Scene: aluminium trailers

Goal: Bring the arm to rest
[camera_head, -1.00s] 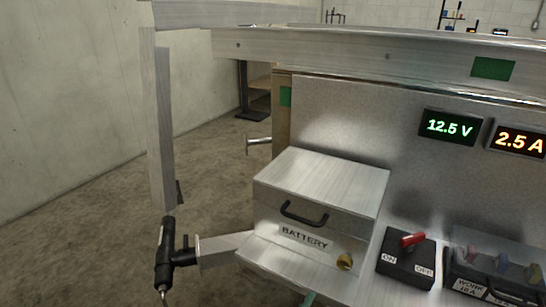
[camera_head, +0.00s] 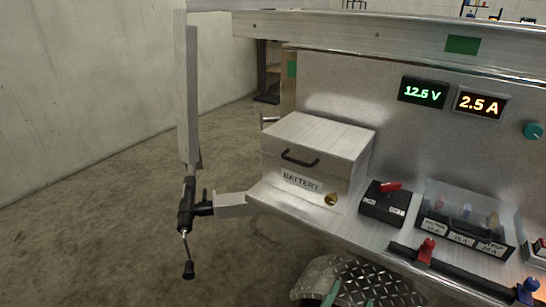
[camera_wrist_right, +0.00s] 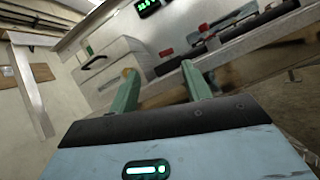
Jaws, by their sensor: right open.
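My right gripper shows in the right wrist view (camera_wrist_right: 162,85), its two green fingers wide apart with nothing between them. The rest of that gripper and arm is out of the picture. The fingers point towards the trailer front, apart from the battery box (camera_head: 312,150) and the black switch (camera_head: 384,204) with its red lever. My left gripper is in neither view.
A clear-lidded fuse box (camera_head: 465,215) stands right of the switch. Red (camera_head: 427,250) and blue (camera_head: 528,290) terminals sit on the front rail. A tread-plate fender (camera_head: 375,285) is below. A jack (camera_head: 187,205) stands at the left, with open floor beyond.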

